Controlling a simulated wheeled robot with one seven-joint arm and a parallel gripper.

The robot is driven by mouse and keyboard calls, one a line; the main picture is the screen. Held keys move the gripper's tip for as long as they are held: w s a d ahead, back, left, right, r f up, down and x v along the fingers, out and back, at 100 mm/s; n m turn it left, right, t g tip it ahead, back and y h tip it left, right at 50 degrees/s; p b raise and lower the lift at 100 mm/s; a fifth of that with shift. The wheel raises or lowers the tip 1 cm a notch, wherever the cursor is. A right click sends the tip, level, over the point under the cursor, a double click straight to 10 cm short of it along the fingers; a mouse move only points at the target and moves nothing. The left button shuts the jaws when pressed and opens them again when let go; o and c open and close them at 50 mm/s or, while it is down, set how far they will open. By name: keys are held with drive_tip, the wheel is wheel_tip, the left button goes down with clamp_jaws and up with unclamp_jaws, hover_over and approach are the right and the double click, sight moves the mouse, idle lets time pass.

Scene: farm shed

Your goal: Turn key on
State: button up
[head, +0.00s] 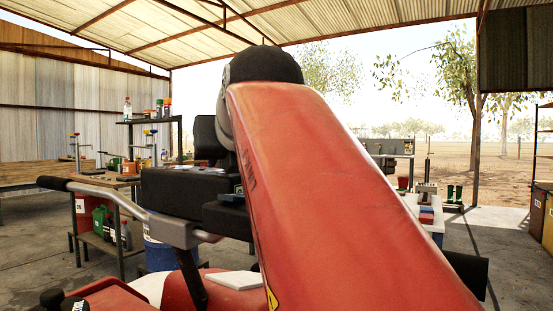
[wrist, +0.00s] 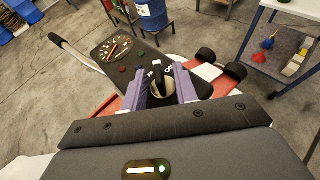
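In the wrist view a dark dash panel (wrist: 112,68) carries a round gauge (wrist: 117,47) with an orange needle and small coloured lights. A key switch with a dark key (wrist: 158,86) and white lettering beside it sits lower on the panel. My gripper (wrist: 163,87) is over the switch, its two purple-grey fingers apart, one on each side of the key. I see no clear contact, and the fingertips partly hide the key. In the head view the red vehicle (head: 108,296) shows its handlebar (head: 112,194); my arm hides the gripper and the key there.
A blue barrel (wrist: 153,14) stands beyond the panel. A table (wrist: 297,8) with small tools is at the upper right of the wrist view. A workbench (head: 105,180) with cans stands at left in the head view. Open concrete floor surrounds the vehicle.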

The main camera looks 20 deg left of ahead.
clamp_jaws()
drive_tip(key=shift+m+t+h+b, duration=0.55)
drive_tip(key=shift+m+t+h, duration=0.15)
drive_tip(key=shift+m+h, duration=0.1)
drive_tip(key=shift+s+a+m+t+h, duration=0.15)
drive_tip(key=shift+m+t+h, duration=0.35)
drive_tip(key=shift+m+h, duration=1.05)
unclamp_jaws()
